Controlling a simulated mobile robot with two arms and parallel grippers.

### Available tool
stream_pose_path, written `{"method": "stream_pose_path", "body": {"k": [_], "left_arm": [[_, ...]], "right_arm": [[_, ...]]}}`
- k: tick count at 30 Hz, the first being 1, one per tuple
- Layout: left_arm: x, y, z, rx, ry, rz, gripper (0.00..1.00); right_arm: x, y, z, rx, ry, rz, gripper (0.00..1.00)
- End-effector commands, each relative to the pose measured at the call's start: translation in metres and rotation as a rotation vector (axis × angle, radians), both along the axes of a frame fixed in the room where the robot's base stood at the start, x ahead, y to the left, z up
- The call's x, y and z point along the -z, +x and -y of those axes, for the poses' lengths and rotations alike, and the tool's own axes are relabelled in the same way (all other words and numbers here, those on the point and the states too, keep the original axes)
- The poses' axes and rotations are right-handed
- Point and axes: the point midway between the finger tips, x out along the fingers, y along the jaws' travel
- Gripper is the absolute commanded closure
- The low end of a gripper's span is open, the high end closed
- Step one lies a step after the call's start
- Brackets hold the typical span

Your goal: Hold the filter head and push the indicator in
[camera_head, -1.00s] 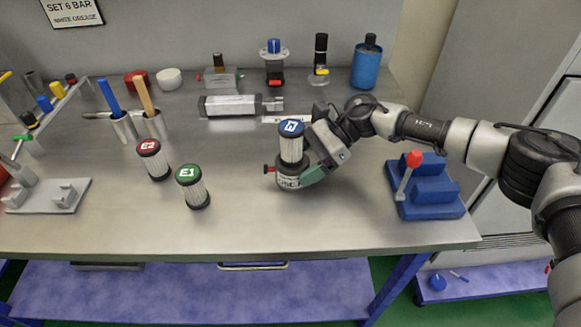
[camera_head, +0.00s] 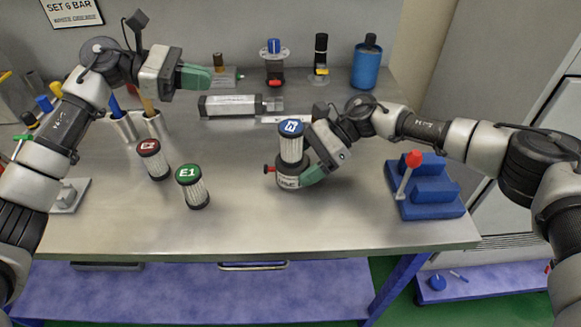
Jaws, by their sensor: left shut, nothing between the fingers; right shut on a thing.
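The filter head (camera_head: 288,181) is a silver-grey body standing on the bench, with a white pleated element with a blue cap (camera_head: 291,143) upright on top. A small red indicator (camera_head: 268,168) sticks out from its left side. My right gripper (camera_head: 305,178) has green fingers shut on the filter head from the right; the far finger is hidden. My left gripper (camera_head: 202,77) is shut and empty, held in the air to the upper left of the filter head, well apart from it, its green fingers pointing right.
Filter elements E2 (camera_head: 153,160) and E1 (camera_head: 192,187) stand left of the filter head. A silver cylinder (camera_head: 232,106) lies behind. A blue fixture with a red-knobbed lever (camera_head: 430,190) stands at the right. The bench between E1 and the filter head is clear.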

Motion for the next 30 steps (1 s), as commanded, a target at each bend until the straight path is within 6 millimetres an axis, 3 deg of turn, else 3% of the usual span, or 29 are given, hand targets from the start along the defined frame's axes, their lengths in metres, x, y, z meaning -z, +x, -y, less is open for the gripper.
{"method": "stream_pose_path", "body": {"k": [3,6,10,17,27,30], "left_arm": [[0.051,-0.016,0.02,0.114,0.191,-0.001,1.0],[0.086,-0.029,0.028,0.203,0.332,-0.002,1.0],[0.119,-0.042,0.032,0.294,0.47,-0.006,1.0],[0.144,-0.052,0.034,0.357,0.564,-0.008,1.0],[0.17,-0.052,0.062,0.358,0.562,-0.011,1.0],[0.17,-0.051,0.071,0.357,0.561,-0.006,1.0]], "right_arm": [[0.006,-0.002,0.001,-0.003,-0.01,-0.003,0.49],[0.006,-0.002,0.001,-0.003,-0.01,-0.003,0.49],[0.006,-0.002,0.001,-0.003,-0.01,-0.003,0.49],[0.006,-0.002,0.001,-0.002,-0.01,-0.003,0.49],[0.006,-0.002,0.001,-0.002,-0.009,-0.003,0.49],[0.006,-0.002,0.001,-0.003,-0.008,-0.002,0.49]]}}
